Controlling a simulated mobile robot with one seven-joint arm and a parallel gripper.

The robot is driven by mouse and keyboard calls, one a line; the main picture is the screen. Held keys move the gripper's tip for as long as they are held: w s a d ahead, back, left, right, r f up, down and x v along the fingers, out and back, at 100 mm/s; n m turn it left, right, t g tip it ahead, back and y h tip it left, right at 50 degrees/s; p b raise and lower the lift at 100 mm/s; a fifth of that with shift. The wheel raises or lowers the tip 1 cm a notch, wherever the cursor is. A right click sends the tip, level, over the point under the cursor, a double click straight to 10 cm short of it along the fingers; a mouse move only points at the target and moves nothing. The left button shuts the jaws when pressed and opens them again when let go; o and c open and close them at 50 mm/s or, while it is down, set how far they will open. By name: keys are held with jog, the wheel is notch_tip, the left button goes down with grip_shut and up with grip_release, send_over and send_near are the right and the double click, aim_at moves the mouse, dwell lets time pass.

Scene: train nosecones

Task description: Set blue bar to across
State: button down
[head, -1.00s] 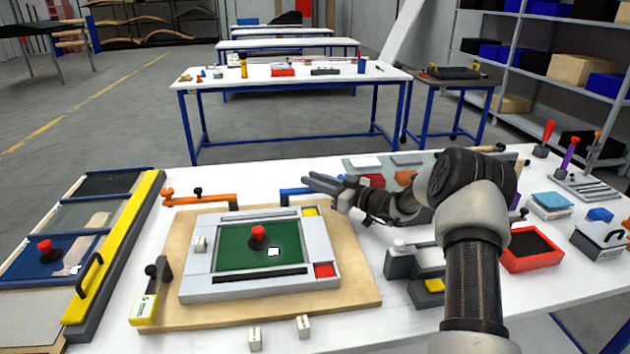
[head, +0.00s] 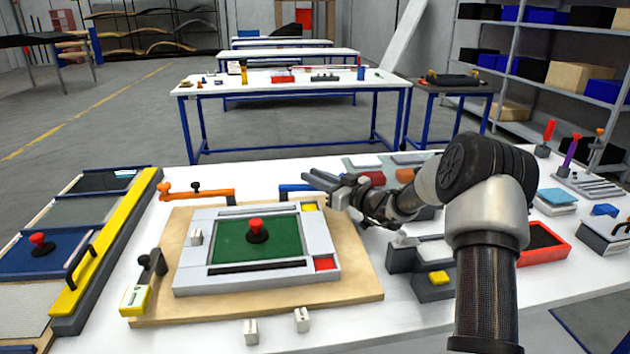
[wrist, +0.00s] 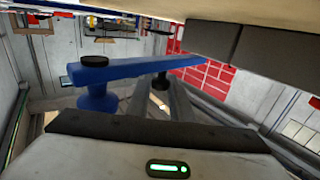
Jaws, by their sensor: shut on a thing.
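The blue bar (head: 298,188) lies at the back edge of the wooden board (head: 355,270), its right part hidden behind my gripper (head: 312,179) in the head view. In the wrist view the blue bar (wrist: 130,70) runs from a round blue post at the left toward the upper right, with a black cap (wrist: 94,60) over the post. My gripper (wrist: 160,92) is shut at the middle of the bar, beside a dark knob there. The exact contact is hard to see.
A grey frame with a green panel (head: 280,238) and red knob sits on the board. An orange bar (head: 205,195) is at the back left. A grey block with a yellow button (head: 438,278) is right of the board.

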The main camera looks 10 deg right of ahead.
jog(key=c, duration=1.9)
grip_release()
jog(key=shift+r, duration=0.15)
notch_tip(320, 180, up, 10)
jog(key=shift+f+p, duration=0.1)
jog(key=shift+p, duration=0.35)
